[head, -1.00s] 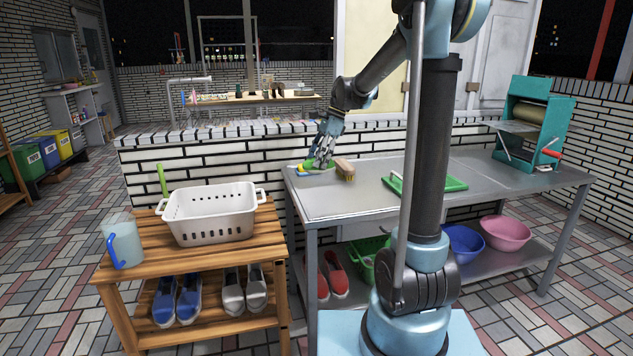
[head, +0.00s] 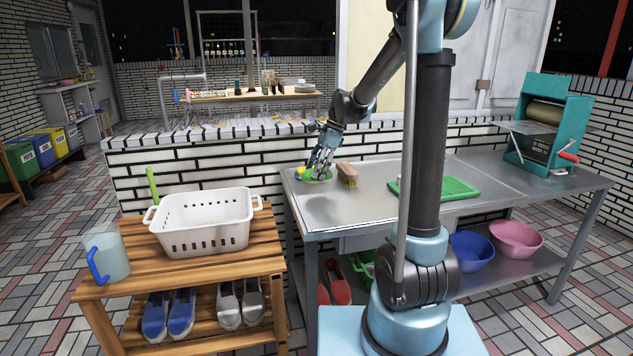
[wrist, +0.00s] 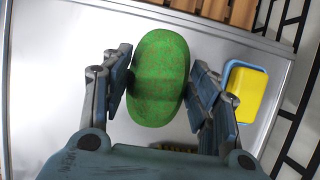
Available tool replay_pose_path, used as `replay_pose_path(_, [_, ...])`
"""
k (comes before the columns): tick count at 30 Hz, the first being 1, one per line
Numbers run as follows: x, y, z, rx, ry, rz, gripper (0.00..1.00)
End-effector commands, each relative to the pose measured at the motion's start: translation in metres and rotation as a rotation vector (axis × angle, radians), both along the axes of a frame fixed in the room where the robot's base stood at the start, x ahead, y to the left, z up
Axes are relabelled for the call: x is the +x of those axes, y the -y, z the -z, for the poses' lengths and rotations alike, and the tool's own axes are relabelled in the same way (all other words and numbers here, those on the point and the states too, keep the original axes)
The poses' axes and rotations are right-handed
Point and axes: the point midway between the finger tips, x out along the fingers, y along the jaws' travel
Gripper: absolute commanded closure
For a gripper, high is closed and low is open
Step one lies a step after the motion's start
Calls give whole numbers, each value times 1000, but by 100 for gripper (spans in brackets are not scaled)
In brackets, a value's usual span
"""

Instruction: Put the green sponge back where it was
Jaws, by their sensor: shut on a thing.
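The green sponge (head: 318,179) is at the far left end of the metal table. In the wrist view the sponge (wrist: 159,80) is a rounded, speckled green oval between my two fingers. My gripper (head: 322,164) points down from above and is shut on the sponge, one finger on each side of it. I cannot tell whether the sponge touches the tabletop or is just above it.
A yellow block (wrist: 248,95) in a blue holder is right of the gripper in the wrist view. A wooden brush (head: 347,172) lies beside the sponge in the head view. A green tray (head: 446,188) is further right. A white basket (head: 203,222) stands on the wooden rack.

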Motion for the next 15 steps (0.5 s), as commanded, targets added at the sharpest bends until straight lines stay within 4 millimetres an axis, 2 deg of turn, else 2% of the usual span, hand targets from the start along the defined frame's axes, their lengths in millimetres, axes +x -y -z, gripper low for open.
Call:
replay_pose_path(9, [0, 2, 37, 0, 0, 2, 78])
replay_pose_path(15, [0, 2, 40, 0, 0, 2, 78])
